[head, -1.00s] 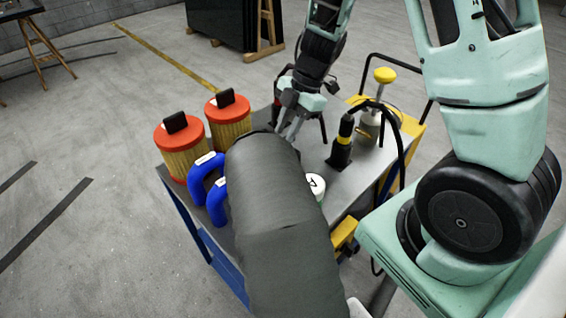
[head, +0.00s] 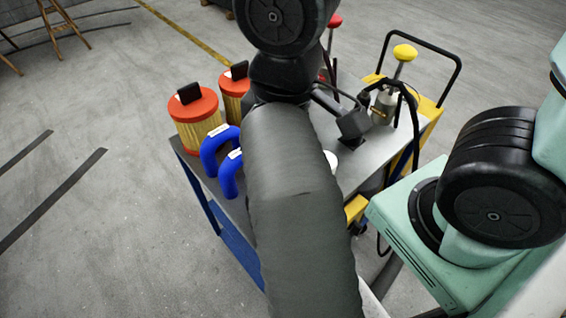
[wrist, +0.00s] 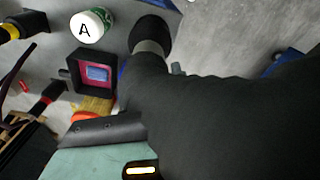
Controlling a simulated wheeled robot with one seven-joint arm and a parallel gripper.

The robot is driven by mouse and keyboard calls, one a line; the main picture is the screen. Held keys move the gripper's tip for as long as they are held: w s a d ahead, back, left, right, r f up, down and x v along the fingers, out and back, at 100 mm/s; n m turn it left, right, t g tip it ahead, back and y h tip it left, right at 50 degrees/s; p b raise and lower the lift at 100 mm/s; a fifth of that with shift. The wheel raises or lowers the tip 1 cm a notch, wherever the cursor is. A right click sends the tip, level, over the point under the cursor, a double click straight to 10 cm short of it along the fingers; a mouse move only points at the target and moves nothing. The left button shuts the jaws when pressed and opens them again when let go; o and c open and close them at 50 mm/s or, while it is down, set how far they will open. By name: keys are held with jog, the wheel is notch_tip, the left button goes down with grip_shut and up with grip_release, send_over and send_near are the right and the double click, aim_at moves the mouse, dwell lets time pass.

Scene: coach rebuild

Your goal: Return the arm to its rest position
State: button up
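My arm is folded upward in the head view, with a black joint (head: 280,25) at the top edge and a dark grey sleeved link (head: 290,190) reaching down across the cart. A teal base with a black joint (head: 495,190) stands at the right. My gripper's fingers show in neither view, so their state is hidden. The wrist view is largely filled by the dark sleeve (wrist: 220,110), with a teal link (wrist: 100,160) of mine at the bottom.
The grey-topped cart (head: 375,160) lies under the arm. It holds orange-lidded filters (head: 195,118), blue hoses (head: 222,150), a white canister marked A (wrist: 88,27) and a yellow-knobbed device (head: 403,54). A dark square-framed box (wrist: 95,72) shows in the wrist view.

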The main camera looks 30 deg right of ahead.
jog(key=shift+s+a+r+g, duration=0.1)
jog(key=shift+s+a+g, duration=0.05)
jog(key=shift+s, duration=0.5)
jog(key=shift+s+a+g, duration=0.15)
jog(key=shift+s, duration=0.45)
